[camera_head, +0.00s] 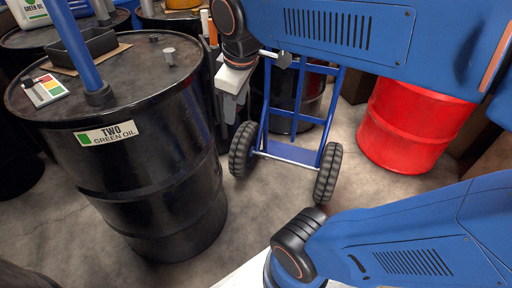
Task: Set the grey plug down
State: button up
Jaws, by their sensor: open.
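A small grey plug (169,57) stands on the dark top of the black drum (140,165) labelled "TWO GREEN OIL", near the top's right side. A smaller grey piece (154,38) sits just behind it; I cannot tell what it is. My gripper (229,108) hangs at the end of my blue arm, to the right of the drum's rim. Its white body and grey fingers point down, open, with nothing seen between them. The gripper is apart from the plug in the picture. The fingertips are hard to make out against the dark background.
A blue tube (80,45) rises from the drum top. A black tray (86,46) on cardboard and a coloured card (44,90) lie there too. A blue hand truck (290,152) stands behind on the floor, with a red drum (412,125) at right. Floor between is clear.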

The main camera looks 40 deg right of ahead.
jog(key=s+f+m+t, duration=0.1)
jog(key=s+f+m, duration=0.6)
jog(key=s+f, duration=0.1)
jog(key=shift+d+f+y, duration=0.25)
jog(key=shift+f+y, duration=0.15)
jog(key=shift+f, duration=0.1)
jog(key=shift+s, duration=0.1)
